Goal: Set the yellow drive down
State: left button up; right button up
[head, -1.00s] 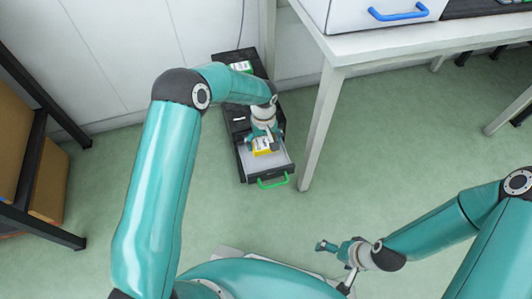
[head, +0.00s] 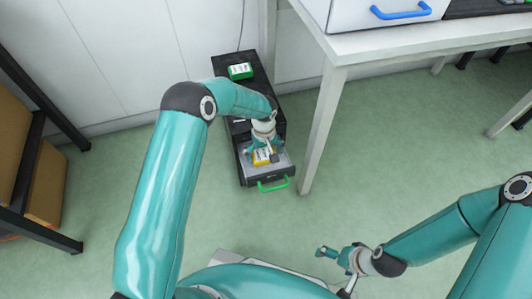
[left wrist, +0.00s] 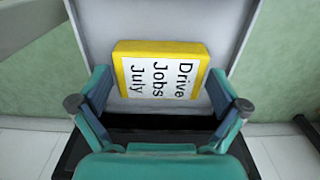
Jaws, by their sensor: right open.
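The yellow drive (head: 262,157), a flat block with a white label, is low at the drawer in the head view. In the left wrist view the drive (left wrist: 162,75) reads "Drive Jobs July". Whether the drive's underside touches the drawer floor is hidden. The pulled-out drawer (head: 286,166) has a pale inside and a green handle (head: 273,185). My right gripper (head: 327,250) is open and empty, far from the drawer.
A black cabinet (head: 226,66) stands by the wall, with a green drive (head: 240,71) on its top. A white table leg (head: 322,125) stands close on the drawer's right. A shelf rack (head: 35,160) is at the left. The floor in front is clear.

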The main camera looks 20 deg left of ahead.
aim_at(264, 154)
pick_arm(q)
jog(key=shift+r, duration=0.5)
notch_tip(264, 154, up, 11)
jog(key=p, duration=0.4)
jog(key=shift+r, duration=0.1)
